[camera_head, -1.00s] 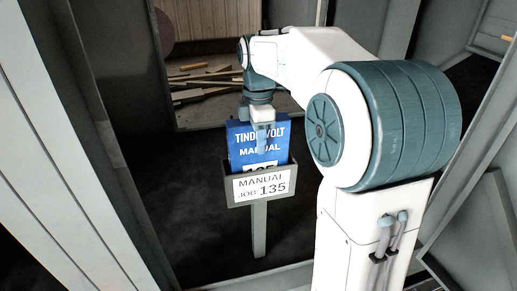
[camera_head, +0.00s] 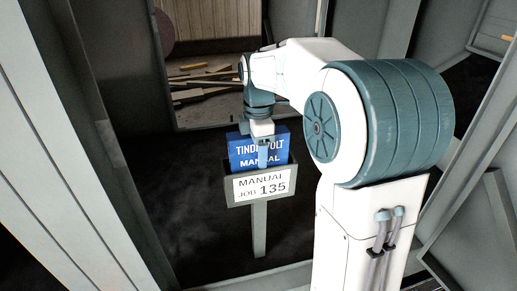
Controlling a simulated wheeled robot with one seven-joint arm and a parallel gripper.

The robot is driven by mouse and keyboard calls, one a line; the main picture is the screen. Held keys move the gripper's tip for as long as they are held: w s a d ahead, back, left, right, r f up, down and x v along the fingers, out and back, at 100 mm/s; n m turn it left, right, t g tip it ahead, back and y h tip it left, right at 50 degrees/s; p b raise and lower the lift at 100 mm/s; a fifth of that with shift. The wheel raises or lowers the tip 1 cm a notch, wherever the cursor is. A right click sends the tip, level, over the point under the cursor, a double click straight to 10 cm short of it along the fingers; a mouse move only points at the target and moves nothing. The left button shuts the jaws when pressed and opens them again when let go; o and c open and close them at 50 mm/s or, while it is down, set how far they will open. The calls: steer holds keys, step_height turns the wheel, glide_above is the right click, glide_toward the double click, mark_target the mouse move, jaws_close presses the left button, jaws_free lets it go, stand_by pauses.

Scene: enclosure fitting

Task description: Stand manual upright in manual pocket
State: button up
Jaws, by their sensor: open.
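The blue manual (camera_head: 244,157), with white lettering, stands upright in the manual pocket (camera_head: 231,195). Its lower part is hidden behind the pocket's front, which bears a white label reading "MANUAL JOB 135". My gripper (camera_head: 263,150) points down at the manual's upper middle, with a finger in front of the cover. The jaws are open. The far finger is hidden behind the manual, and I cannot tell whether either finger touches it.
The pocket sits on a grey post (camera_head: 259,230). Grey enclosure panels stand at left and right. Wooden slats (camera_head: 205,78) lie behind, beyond an opening. The dark floor around the post looks clear.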

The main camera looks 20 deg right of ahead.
step_height(320, 180, up, 12)
steer(key=shift+r, duration=0.15)
steer(key=s+f+m+t, duration=0.1)
steer(key=s+f+m, duration=0.7)
steer(key=s+m, duration=0.1)
steer(key=s+f+m+t, duration=0.2)
steer(key=s+f+m, duration=0.6)
steer(key=s, duration=0.4)
steer(key=shift+s+m, duration=0.15)
steer(key=shift+m, duration=0.35)
steer(key=shift+r, duration=0.1)
